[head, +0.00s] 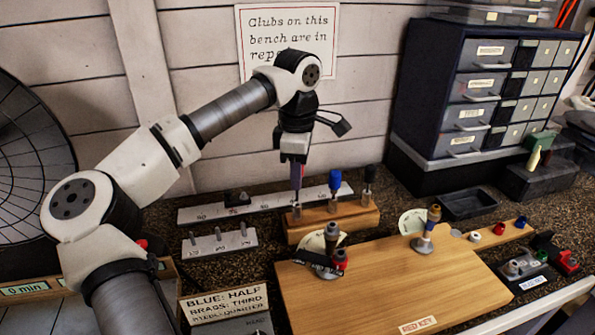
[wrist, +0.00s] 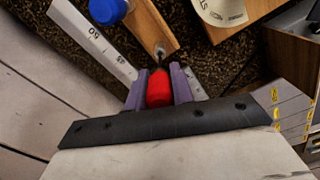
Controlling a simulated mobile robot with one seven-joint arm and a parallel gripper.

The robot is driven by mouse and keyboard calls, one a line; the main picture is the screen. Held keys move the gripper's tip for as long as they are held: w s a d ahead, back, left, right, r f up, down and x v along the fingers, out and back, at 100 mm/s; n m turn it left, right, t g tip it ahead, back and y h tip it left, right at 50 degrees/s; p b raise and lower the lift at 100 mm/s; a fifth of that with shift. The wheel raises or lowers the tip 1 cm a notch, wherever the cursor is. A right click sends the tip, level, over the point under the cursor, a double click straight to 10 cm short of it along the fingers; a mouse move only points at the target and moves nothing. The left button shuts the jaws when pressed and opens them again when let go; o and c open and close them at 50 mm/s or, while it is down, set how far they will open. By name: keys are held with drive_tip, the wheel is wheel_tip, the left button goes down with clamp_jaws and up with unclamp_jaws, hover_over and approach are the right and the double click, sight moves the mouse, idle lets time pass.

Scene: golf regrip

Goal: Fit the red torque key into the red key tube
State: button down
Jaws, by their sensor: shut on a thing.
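My gripper (head: 296,180) is shut on the red torque key, pointing down over the left end of a wooden block (head: 345,220). In the wrist view the key's red handle (wrist: 159,90) sits between the purple fingers, with its thin dark shaft pointing at the block's end. A short metal tube (head: 297,211) stands there, directly below the fingers; it also shows in the wrist view (wrist: 160,50). The shaft's tip is at or close to the tube's mouth; I cannot tell whether it is inside. No red marking shows on the tube.
A blue key (head: 335,181) and a black key (head: 369,176) stand upright in the same block, right of my gripper. A white numbered strip (head: 210,213) lies behind it. A wooden board (head: 385,285) labelled "RED KEY" with two upright club parts lies in front.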

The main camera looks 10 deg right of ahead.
sight(297, 199)
drive_tip(key=shift+f+b, duration=1.5)
drive_tip(key=shift+f, duration=0.75)
drive_tip(key=c, duration=1.1)
unclamp_jaws()
wheel_tip(297, 199, up, 14)
drive_tip(key=shift+f+b, duration=0.1)
drive_tip(key=shift+b, duration=0.7)
drive_tip(key=shift+s, duration=0.1)
